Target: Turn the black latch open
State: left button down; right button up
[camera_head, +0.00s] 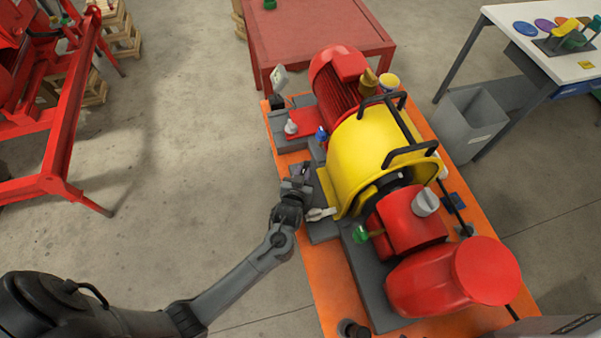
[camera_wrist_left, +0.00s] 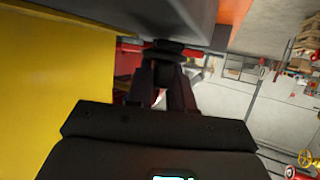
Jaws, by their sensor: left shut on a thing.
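My left gripper (camera_head: 301,172) is beside the left edge of the yellow guard (camera_head: 360,150) on the pump skid. In the left wrist view, its two dark fingers (camera_wrist_left: 162,75) are closed together on a small dark, rounded part, which appears to be the black latch (camera_wrist_left: 163,50). The latch sits against a grey surface and the fingers cover much of it. I cannot tell its turn angle. In the head view the latch is hidden or too small to tell from the gripper. My right gripper is not in view.
The yellow guard also fills the left of the wrist view (camera_wrist_left: 50,90). A red motor (camera_head: 335,85) stands behind it, a red pump (camera_head: 410,220) in front. A white handle (camera_head: 320,214) and green knob (camera_head: 361,234) are near my gripper. The floor left of the orange base is clear.

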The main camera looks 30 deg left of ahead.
pick_arm(q)
jog(key=c, duration=1.1)
grip_release()
jog(key=v, duration=1)
jog(key=shift+s+d+r, duration=0.1)
jog(key=shift+s, duration=0.25)
